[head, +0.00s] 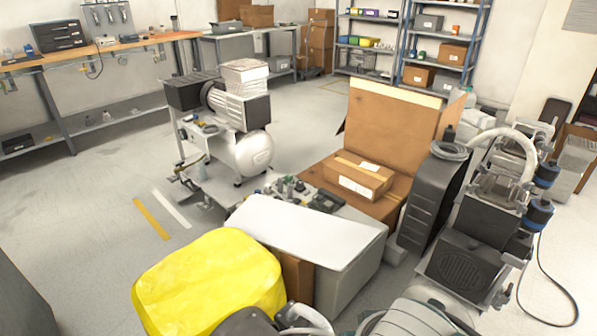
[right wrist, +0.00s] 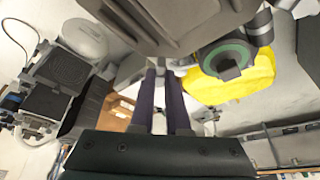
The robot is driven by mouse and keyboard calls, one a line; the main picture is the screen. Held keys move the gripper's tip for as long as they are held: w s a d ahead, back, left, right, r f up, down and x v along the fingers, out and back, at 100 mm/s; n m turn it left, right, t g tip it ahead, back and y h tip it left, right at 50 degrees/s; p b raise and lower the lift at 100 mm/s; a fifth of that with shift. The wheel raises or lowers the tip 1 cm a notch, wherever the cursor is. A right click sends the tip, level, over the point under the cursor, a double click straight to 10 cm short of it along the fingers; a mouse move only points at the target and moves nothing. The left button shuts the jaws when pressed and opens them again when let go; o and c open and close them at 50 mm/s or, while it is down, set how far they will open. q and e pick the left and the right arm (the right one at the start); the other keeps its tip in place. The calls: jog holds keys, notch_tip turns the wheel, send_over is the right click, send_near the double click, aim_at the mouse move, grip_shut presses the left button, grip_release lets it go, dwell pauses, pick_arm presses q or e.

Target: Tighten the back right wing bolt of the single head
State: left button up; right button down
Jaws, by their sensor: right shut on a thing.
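My right gripper (right wrist: 165,72) shows in the right wrist view as two long dark purple fingers, close together. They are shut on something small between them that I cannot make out. The gripper does not clearly show in the head view, and my left gripper is not in view. A compressor with a ribbed head and silver tank (head: 253,152) stands at centre left. Another compressor with blue filters (head: 538,214) stands at right; its dark panels (right wrist: 68,68) also show in the right wrist view. I cannot tell which is the single head, and no wing bolt is discernible.
A yellow cover (head: 208,280) lies at the front, left of a white-topped box (head: 310,228). An open cardboard carton (head: 390,125) holds a smaller box (head: 358,175). A workbench (head: 110,45) and shelves (head: 410,45) line the back. The floor (head: 75,205) at left is clear.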

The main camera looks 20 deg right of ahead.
dwell(0.3)
jog(key=c, duration=0.9)
grip_release()
jog(key=shift+r, duration=0.1)
jog(key=p+v, duration=0.4)
jog(key=v, duration=0.5)
jog(key=shift+s+r+p, duration=0.2)
jog(key=shift+r+p, duration=0.1)
jog(key=shift+r, duration=0.05)
